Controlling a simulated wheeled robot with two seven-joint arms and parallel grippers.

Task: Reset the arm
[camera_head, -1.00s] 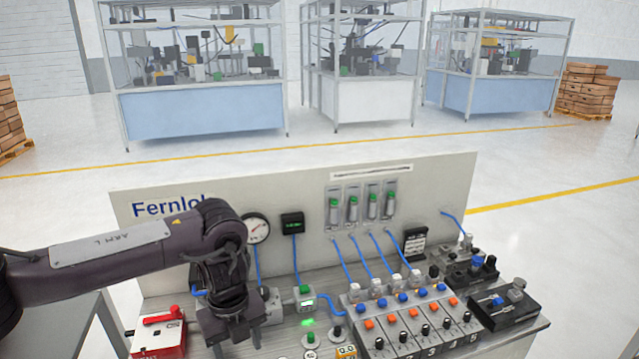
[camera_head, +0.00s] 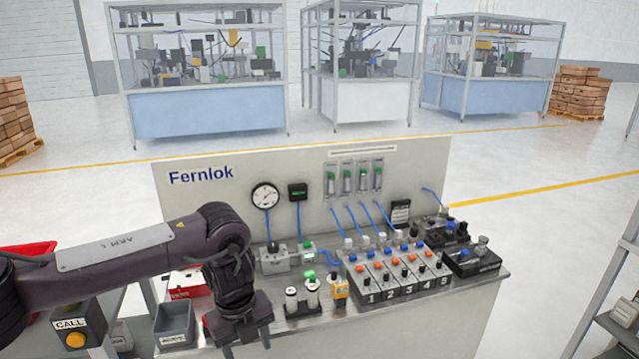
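My dark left arm comes in from the left and bends down at the wrist. My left gripper (camera_head: 245,342) points down over the front left of the Fernlok workbench (camera_head: 400,320). Its fingers look apart with nothing between them; the fingertips are near the lower picture edge. It is in front of the small white cylinders (camera_head: 291,301) and right of a grey bin (camera_head: 174,325). My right arm and gripper are not in view.
The bench carries a gauge (camera_head: 265,195), a row of numbered valve modules (camera_head: 398,270) and a black block (camera_head: 472,262). A yellow CALL button (camera_head: 75,340) and a red bin (camera_head: 30,250) are at left. A shelf (camera_head: 620,320) stands at right.

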